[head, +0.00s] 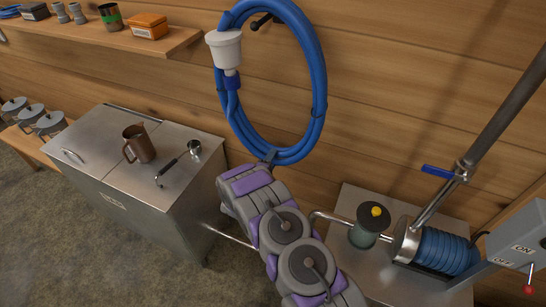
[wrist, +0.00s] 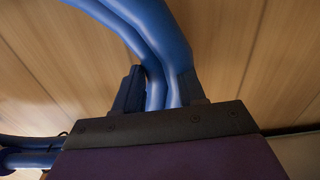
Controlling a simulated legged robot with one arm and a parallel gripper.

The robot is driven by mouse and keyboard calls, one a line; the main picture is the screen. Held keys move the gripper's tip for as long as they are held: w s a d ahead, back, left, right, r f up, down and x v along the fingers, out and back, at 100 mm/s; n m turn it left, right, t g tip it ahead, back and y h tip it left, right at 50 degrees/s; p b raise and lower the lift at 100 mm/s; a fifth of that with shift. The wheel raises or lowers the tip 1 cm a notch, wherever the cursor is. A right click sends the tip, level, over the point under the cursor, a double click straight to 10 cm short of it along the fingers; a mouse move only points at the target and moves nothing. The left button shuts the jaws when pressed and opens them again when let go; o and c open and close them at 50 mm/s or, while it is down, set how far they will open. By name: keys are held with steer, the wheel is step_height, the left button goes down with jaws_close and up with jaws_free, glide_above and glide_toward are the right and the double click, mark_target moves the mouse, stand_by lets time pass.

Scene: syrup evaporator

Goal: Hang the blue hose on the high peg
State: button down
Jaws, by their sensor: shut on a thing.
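The blue hose (head: 319,85) is a tied coil with a white cup-like fitting (head: 225,50) at its upper left. My gripper (head: 268,158) is shut on the bottom of the coil and holds it upright in front of the wooden wall. In the wrist view the hose strands (wrist: 155,60) pass between the two fingers (wrist: 160,92). A dark peg (head: 258,23) on the wall shows inside the loop, just below the coil's top. I cannot tell whether the loop is around the peg or only in front of it.
A steel cabinet (head: 160,185) with a brown jug (head: 138,144) and a ladle (head: 180,163) stands at left. A wall shelf (head: 95,40) holds small items. At right are a steel bench (head: 350,205), a blue-coiled unit (head: 445,250) and a slanted pipe (head: 505,115).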

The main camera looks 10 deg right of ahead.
steer(key=p+v, duration=0.3)
steer(key=v, duration=1.6)
steer(key=shift+r+p, duration=0.2)
steer(key=shift+p, duration=0.15)
stand_by(1.4)
step_height(320, 180, up, 30)
steer(key=p, duration=1.6)
steer(key=shift+s+p, duration=0.4)
